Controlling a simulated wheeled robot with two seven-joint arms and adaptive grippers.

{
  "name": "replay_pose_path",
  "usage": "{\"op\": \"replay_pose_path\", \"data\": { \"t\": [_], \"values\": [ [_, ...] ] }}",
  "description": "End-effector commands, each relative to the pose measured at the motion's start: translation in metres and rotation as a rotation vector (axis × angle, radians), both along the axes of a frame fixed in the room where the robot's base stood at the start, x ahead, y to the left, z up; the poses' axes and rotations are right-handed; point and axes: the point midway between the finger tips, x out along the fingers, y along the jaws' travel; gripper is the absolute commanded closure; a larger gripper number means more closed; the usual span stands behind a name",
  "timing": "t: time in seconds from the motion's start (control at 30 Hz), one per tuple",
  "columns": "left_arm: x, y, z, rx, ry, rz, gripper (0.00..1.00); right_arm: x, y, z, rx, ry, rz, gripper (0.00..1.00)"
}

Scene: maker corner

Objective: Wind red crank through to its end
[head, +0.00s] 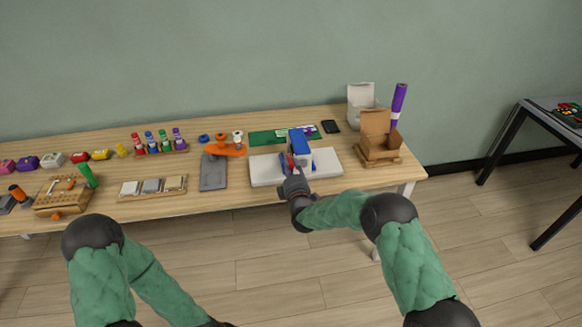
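A blue device (298,138) stands on a white board (326,163) near the middle of the table. A small red part, which looks like the red crank (291,161), shows at the front of the device, partly hidden by my gripper. My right gripper (287,166) reaches over the front edge of the board and is right at the red part. Its fingers are too small and dark to tell whether they are closed on it. My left arm hangs in front of the table at the lower left, and its gripper is out of the picture.
A grey plate with an orange piece (225,149) lies left of the board, and a green mat (268,137) behind it. A cardboard box (376,143) and purple tube (398,104) stand to the right. Bottles (150,142) and small items fill the left side.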

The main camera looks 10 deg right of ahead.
Motion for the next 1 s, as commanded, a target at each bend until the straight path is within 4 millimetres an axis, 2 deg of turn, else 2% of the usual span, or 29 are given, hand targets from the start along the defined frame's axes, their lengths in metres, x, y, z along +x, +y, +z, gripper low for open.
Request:
{"op": "replay_pose_path", "data": {
  "t": [0.03,0.07,0.4,0.57,1.0],
  "values": [
    [0.0,0.0,0.0,0.0,0.0,0.0,0.6,0.0,0.001,-0.001,0.0,0.001,0.002,0.58],
    [0.0,0.0,0.0,0.0,0.0,0.0,0.6,0.0,0.001,-0.001,0.0,0.001,0.002,0.51],
    [0.0,0.0,0.0,0.0,0.0,0.0,0.6,-0.001,0.0,0.0,0.0,0.001,0.0,0.51],
    [0.0,0.0,0.0,0.0,0.0,0.0,0.6,-0.011,0.0,0.0,0.0,0.002,0.0,0.51],
    [0.0,0.0,0.0,0.0,0.0,0.0,0.6,-0.09,-0.003,-0.001,0.001,0.002,0.001,0.51]
  ]
}}
